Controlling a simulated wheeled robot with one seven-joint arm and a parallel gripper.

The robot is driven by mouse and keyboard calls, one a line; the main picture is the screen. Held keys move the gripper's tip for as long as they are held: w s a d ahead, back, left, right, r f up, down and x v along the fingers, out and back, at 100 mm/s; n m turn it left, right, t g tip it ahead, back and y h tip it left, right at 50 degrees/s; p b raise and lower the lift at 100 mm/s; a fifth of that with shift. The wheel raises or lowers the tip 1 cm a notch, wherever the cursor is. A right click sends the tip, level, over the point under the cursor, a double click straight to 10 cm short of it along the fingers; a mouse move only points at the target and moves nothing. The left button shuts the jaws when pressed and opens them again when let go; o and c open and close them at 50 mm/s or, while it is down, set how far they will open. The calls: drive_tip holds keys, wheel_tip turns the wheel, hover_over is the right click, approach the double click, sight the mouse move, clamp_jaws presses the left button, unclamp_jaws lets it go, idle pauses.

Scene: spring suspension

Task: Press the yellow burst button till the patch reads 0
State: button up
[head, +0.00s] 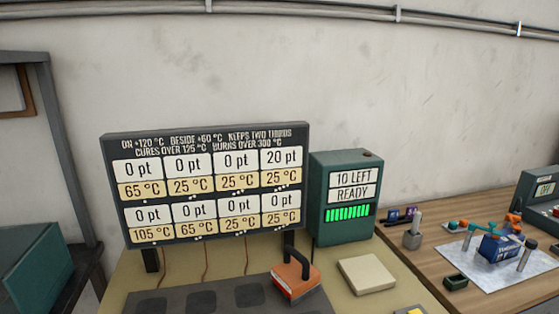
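A dark sign board (207,185) stands at the back of a pale table. Its top row reads 0, 0, 0 and 20 pt, with 65, 25, 25 and 25 °C. My gripper is not in view.
An orange block with a black handle (295,280) stands at the back of a dark panel with square pads (165,300). A pale flat block (367,275) lies to its right. A wooden bench (430,265) at right holds small tools and a blue box (500,247).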

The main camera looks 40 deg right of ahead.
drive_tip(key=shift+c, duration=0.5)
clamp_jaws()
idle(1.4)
